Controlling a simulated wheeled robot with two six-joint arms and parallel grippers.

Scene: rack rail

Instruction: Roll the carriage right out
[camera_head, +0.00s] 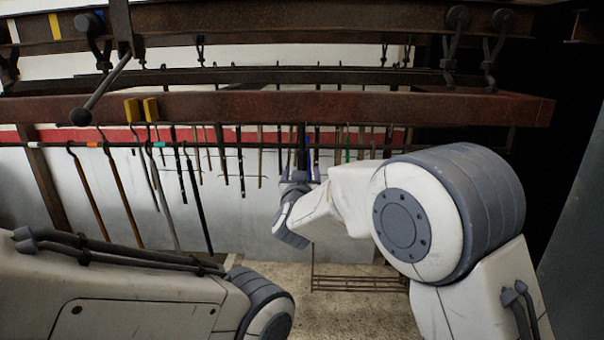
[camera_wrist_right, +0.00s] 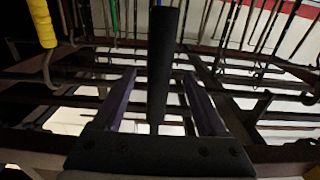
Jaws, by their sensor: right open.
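A black upright bar (camera_head: 301,145), like a handle, hangs below the rusty rail among the rods. In the right wrist view the black bar (camera_wrist_right: 163,60) stands between the two purple-grey fingers, with visible gaps on both sides. My right gripper (camera_head: 300,172) is open around it, reaching up below the rail (camera_head: 330,108); its own wrist hides part of it. I cannot tell for sure which part is the carriage, or how the bar joins it. My left gripper is out of view; only my left arm shows at lower left.
Several thin hooked rods (camera_head: 200,200) hang in a row below the rail, close beside my right gripper. A lever with a black knob (camera_head: 80,117) and yellow blocks (camera_head: 151,109) sit at left. A low wire rack (camera_head: 350,284) stands near the floor.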

